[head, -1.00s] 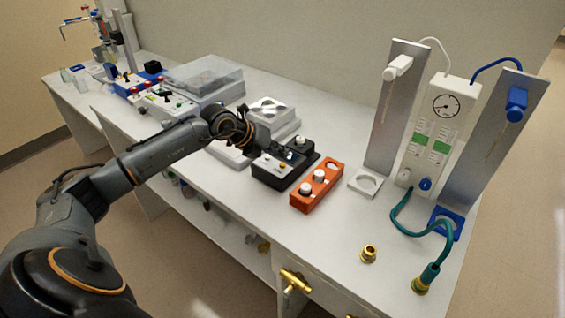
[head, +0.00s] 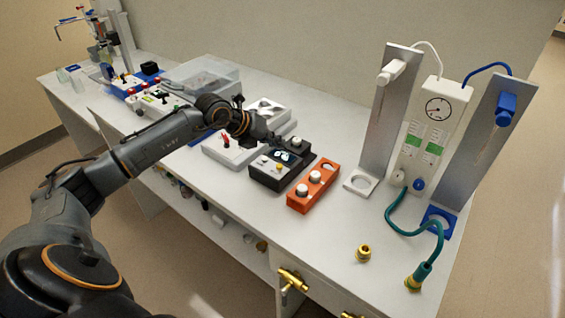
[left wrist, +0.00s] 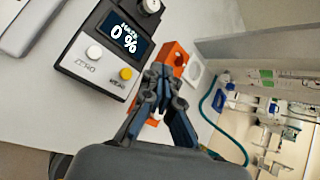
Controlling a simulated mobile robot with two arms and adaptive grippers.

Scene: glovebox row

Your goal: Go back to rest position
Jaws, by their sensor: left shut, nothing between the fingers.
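My left gripper (head: 270,138) is over the bench beside the black meter box, with nothing in it. In the left wrist view its fingers (left wrist: 160,78) are together. The black meter (head: 272,172) has a lit display, a white button and a yellow button. In the left wrist view the meter (left wrist: 90,62) reads 0 %. An orange block (head: 305,198) with white round parts sits just right of the meter. The fingertips overlap the orange block's edge in the wrist view; I cannot tell the height gap. My right gripper is in neither view.
The white bench (head: 240,222) runs along the wall. Two upright metal panels (head: 385,120) and a white gauge unit (head: 435,130) stand at the right, with a green hose (head: 405,228). A brass fitting (head: 363,252) stands on the clear front right area.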

